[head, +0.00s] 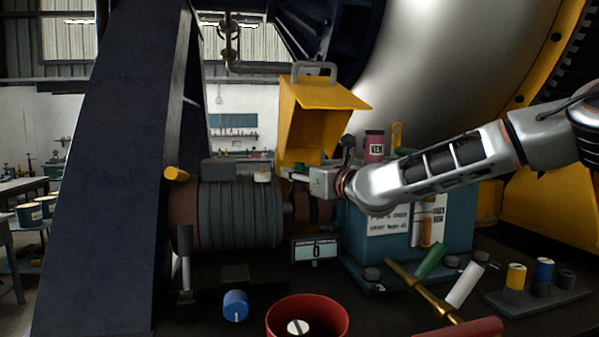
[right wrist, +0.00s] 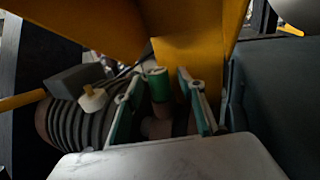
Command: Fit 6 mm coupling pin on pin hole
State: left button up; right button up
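My right gripper (head: 300,175) reaches in from the right, just above the brown coupling (head: 318,210) at the end of the ribbed motor. In the right wrist view, its two teal fingers (right wrist: 161,76) are spread apart. A green cylinder with a pale top (right wrist: 158,86) stands between the fingertips, with a visible gap on both sides. It sits above a brownish part (right wrist: 158,126) of the coupling. I cannot tell whether this cylinder is the 6 mm coupling pin or how deep it sits. The pin hole is not visible. My left gripper is out of view.
A raised yellow guard (head: 325,95) stands over the coupling. The ribbed motor (head: 240,215) is left, a teal box (head: 455,225) right. A display (head: 315,249) reads 6. A red bowl (head: 274,318), blue knob (head: 235,305) and pin rack (head: 535,303) stand in front.

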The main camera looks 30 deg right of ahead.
jog(key=s, duration=0.8)
jog(key=shift+d, duration=0.45)
